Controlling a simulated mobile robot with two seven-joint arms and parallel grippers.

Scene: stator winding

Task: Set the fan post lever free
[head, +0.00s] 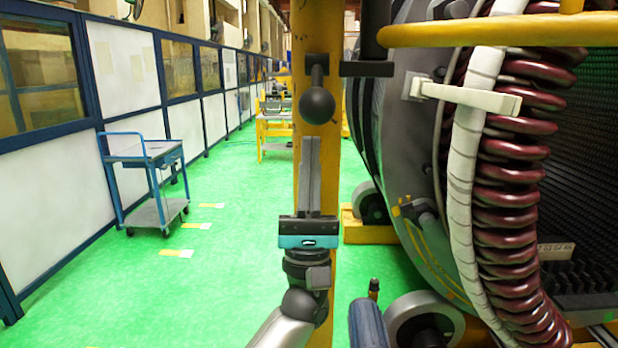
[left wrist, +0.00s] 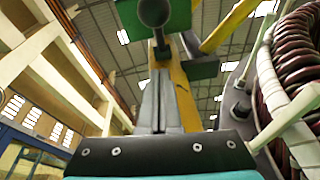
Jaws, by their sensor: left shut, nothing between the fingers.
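The fan post lever (head: 317,105) is a black ball knob on a short dark stem, fixed to a dark bracket on the yellow post (head: 330,170). In the head view the knob hangs below the bracket. In the left wrist view the lever's knob (left wrist: 153,12) is at the top edge, above the fingertips. My left gripper (head: 309,140) points up in front of the post, its fingers together and empty, with the tips just below the knob in the picture. The left wrist view shows its closed fingers (left wrist: 157,75). I cannot tell whether they touch the lever. My right gripper is not in view.
The large stator (head: 400,150) with dark red coils (head: 510,190) fills the right side, close to the post. A yellow rail (head: 480,30) crosses in front of it. A blue cart (head: 145,170) stands at the left by the wall panels. The green floor between is mostly clear.

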